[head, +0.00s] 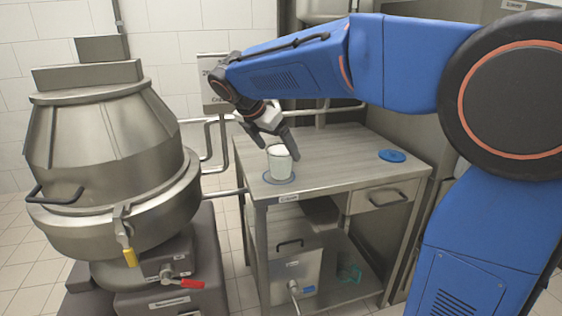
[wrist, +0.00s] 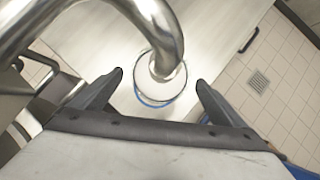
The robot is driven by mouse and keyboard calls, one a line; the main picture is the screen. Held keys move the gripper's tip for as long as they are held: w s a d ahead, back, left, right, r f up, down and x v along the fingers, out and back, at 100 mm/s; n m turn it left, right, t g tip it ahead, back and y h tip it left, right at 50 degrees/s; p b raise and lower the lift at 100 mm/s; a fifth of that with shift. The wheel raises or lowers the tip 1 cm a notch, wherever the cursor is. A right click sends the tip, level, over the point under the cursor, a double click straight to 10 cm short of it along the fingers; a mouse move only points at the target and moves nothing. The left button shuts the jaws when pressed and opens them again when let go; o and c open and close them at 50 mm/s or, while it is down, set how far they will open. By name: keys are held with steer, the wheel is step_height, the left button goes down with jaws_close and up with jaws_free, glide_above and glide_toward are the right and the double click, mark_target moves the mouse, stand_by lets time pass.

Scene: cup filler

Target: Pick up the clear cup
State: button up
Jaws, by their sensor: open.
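The clear cup (head: 279,163) stands upright on a blue round mat (head: 279,179) near the front left corner of a steel table. It looks whitish inside in the head view. My gripper (head: 277,143) is open just above and behind the cup, pointing down toward it. In the wrist view the cup (wrist: 160,86) lies ahead of the two open fingers of my gripper (wrist: 160,80), roughly centred between them. A curved metal pipe crosses in front of part of the cup there. The fingers do not appear to touch the cup.
The steel table (head: 340,155) has clear room to the right of the cup. A blue disc (head: 392,156) lies at its right. A large metal kettle (head: 110,160) stands to the left. The curved pipe (wrist: 150,20) runs close over the cup in the wrist view.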

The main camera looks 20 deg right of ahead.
steer(key=shift+x, duration=1.15)
steer(key=c, duration=1.4)
